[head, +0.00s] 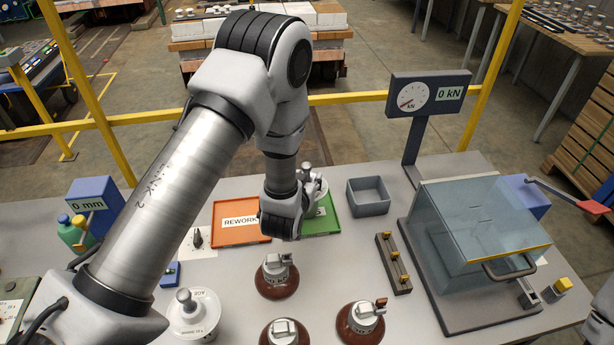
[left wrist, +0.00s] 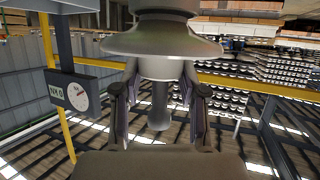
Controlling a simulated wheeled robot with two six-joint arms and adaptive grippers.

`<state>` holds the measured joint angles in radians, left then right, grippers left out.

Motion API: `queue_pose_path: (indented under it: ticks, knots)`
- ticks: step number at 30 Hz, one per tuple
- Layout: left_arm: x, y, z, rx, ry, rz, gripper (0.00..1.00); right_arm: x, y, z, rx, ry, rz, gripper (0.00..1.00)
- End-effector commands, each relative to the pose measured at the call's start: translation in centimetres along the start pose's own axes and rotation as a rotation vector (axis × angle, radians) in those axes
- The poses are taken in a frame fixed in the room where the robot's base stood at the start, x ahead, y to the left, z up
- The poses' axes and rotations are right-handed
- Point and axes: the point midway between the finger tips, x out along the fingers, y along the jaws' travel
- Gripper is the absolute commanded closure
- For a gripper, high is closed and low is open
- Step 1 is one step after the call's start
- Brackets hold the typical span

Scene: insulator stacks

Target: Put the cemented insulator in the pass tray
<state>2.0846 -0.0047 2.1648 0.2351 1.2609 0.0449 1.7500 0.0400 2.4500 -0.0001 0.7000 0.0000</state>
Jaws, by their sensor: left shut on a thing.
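My left gripper (head: 302,190) is over the green tray (head: 326,226) and partly hidden by its own wrist. It is shut on a pale grey insulator (head: 319,189), whose pin points up. In the left wrist view the insulator's wide disc (left wrist: 160,40) fills the top, with its narrow part between the two fingers (left wrist: 158,110). The green tray's label is mostly covered; I cannot tell whether the insulator touches the tray. My right gripper is not in view.
An orange REWORK tray (head: 238,222) adjoins the green one. Several brown insulators (head: 277,277) and a white one (head: 194,314) stand in front.

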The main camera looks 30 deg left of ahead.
Motion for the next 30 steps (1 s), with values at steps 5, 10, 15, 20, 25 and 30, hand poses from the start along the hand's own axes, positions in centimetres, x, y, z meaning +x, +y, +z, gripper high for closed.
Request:
queue_pose_path:
  ticks: [5, 10, 15, 20, 25, 30]
  knots:
    - [0.0, 0.0, 0.1, 0.000, 0.000, 0.000, 0.33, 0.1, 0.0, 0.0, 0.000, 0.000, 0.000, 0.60]
    - [0.0, 0.0, 0.1, 0.000, 0.000, 0.000, 0.33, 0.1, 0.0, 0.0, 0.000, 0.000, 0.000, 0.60]
    - [-0.3, 0.0, -0.2, 0.001, -0.001, 0.000, 0.33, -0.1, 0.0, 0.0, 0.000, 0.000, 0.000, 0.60]
    - [-3.2, 0.0, 0.1, 0.003, -0.002, 0.001, 0.33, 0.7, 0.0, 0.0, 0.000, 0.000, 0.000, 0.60]
    - [-8.2, 0.1, 0.1, 0.007, -0.002, 0.003, 0.33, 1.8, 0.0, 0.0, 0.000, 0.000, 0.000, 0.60]
    - [-11.2, 0.0, -1.0, 0.003, -0.006, -0.002, 0.33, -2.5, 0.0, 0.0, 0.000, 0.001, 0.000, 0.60]
